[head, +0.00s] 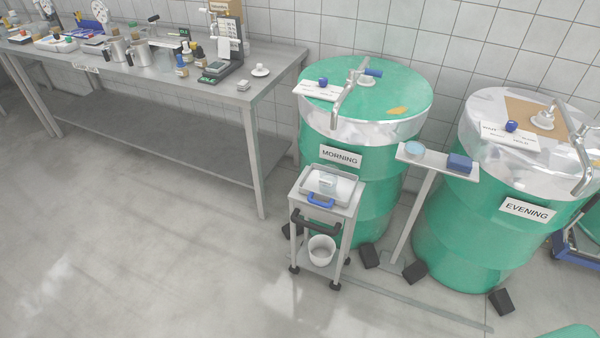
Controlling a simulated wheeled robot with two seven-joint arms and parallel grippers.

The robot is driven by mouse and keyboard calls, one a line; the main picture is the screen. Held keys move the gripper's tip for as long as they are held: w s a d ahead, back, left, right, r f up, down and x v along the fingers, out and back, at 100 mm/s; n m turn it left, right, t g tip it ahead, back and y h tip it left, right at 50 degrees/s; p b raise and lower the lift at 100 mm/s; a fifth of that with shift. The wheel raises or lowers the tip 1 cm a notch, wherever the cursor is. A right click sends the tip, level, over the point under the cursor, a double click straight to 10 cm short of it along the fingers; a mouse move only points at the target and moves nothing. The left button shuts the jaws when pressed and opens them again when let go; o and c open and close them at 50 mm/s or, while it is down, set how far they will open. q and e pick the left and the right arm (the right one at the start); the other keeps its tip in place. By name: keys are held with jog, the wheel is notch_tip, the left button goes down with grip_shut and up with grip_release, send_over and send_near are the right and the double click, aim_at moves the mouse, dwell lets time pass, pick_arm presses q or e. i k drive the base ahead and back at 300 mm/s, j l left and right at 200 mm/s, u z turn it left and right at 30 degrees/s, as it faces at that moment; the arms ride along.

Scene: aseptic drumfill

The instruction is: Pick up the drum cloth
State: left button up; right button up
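A small dark-blue block-shaped item (460,163), which looks like a folded cloth, lies on the right end of a narrow stand shelf (434,162) between the two drums. I cannot tell for certain that it is the drum cloth. A light-blue round item (414,148) sits on the left end of the same shelf. A flat yellow-orange patch (397,111) lies on the green top of the MORNING drum (352,200); it is too small to identify. Neither of my grippers is in view.
The EVENING drum (468,230) stands right of the shelf post. Black wedges (501,301) lie by the drums. A long steel bench (265,103) lines the left wall. The left floor is clear.

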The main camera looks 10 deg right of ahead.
aim_at(462, 163)
jog(key=z, duration=1.4)
